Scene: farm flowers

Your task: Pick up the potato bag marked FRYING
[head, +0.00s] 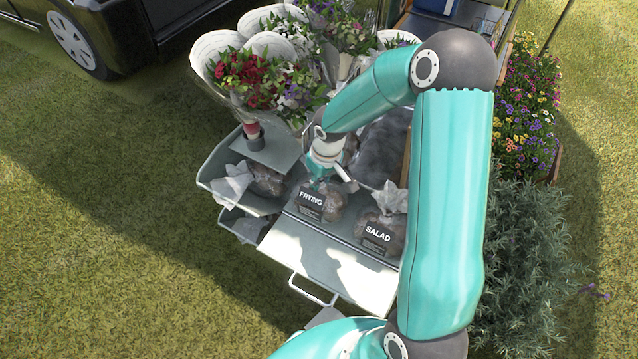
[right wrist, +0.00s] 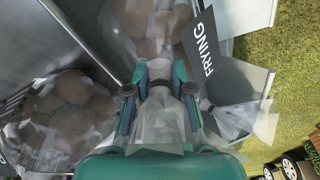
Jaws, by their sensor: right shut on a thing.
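The potato bag marked FRYING (head: 333,206) stands in the open grey drawer (head: 345,262) in the head view, behind its black FRYING label (head: 311,199). My right gripper (head: 331,182) is at the top of this bag. In the right wrist view, my right gripper (right wrist: 160,75) is shut on the gathered neck of the clear FRYING bag (right wrist: 150,25), with potatoes showing beyond the fingertips. The FRYING label (right wrist: 205,48) is right beside the fingers. I cannot tell whether the bag still touches the drawer floor. My left gripper is not in view.
The SALAD bag (head: 390,222) stands right of the FRYING bag, with its label (head: 377,234) in front. Another potato bag (head: 267,182) sits in a tray to the left. Wrapped bouquets (head: 262,78) stand behind. Plants (head: 525,235) crowd the right side; grass is open at left.

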